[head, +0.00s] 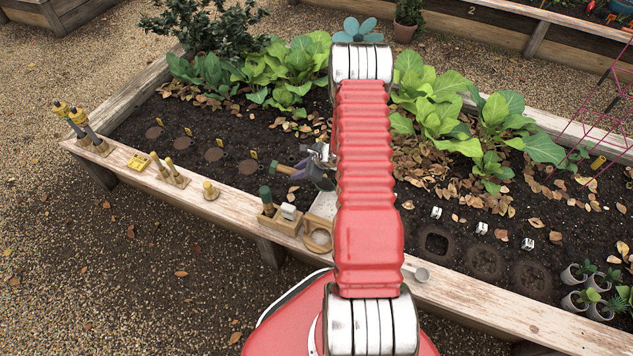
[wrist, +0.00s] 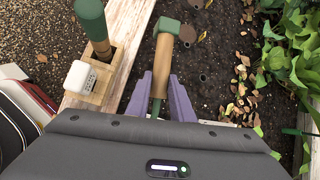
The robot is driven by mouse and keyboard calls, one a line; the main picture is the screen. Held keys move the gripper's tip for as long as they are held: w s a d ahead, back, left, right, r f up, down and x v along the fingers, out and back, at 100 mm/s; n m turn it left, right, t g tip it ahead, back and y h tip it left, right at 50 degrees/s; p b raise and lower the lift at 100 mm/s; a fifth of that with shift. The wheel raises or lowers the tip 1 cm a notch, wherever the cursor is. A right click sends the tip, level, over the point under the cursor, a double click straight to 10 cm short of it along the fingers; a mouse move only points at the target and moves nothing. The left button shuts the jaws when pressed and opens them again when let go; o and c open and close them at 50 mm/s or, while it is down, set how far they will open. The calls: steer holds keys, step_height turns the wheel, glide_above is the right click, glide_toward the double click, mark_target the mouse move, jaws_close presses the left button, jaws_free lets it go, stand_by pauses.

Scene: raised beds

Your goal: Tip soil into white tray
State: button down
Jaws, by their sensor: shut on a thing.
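My gripper (head: 312,174) is over the dark soil (head: 225,135) of the bed, close to the front rim. Its purple fingers (wrist: 161,90) are shut on the wooden handle of a green-ended tool (wrist: 162,62). The handle also shows in the head view (head: 284,169), pointing left. The tool's working end is hidden by my gripper and arm, so I cannot tell whether it carries soil. A pale flat piece (head: 325,206), perhaps the white tray, shows below the gripper beside my arm, mostly hidden.
Leafy plants (head: 290,75) fill the back.

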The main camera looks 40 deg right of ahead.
mark_target(327, 182)
steer(key=s+d+f, duration=0.3)
steer(key=d+f, duration=0.2)
steer(key=f, duration=0.2)
steer(key=shift+s+d, duration=0.15)
steer(key=shift+s, duration=0.15)
steer(key=shift+s+d, duration=0.1)
steer(key=shift+s+d+r+m+t+y, duration=0.15)
steer(key=shift+s+d+t+y, duration=0.25)
steer(key=shift+t, duration=0.25)
steer(key=shift+s+d+m+t+y, duration=0.2)
steer(key=shift+s+t+y, duration=0.1)
steer(key=shift+s+t, duration=0.25)
steer(key=s+d+t+y, duration=0.1)
steer(key=s+t+y, duration=0.1)
steer(key=t, duration=0.1)
steer(key=shift+d+r, duration=0.35)
steer(key=shift+s+d+r+m+t+y, duration=0.2)
steer(key=shift+s+d+t+y, duration=0.3)
steer(key=shift+s+t, duration=0.3)
steer(key=shift+s+d+r+m+t+y, duration=0.15)
steer(key=shift+s+d+t+y, duration=0.2)
steer(key=shift+s+d+t, duration=0.4)
steer(key=shift+s+d+r+m+t+y, duration=0.1)
steer(key=shift+s+d+m+t+y, duration=0.1)
steer(key=shift+s+d+t+y, duration=0.55)
steer(key=shift+w+a+h, duration=0.1)
steer(key=shift+a+h, duration=0.2)
steer(key=shift+a, duration=0.05)
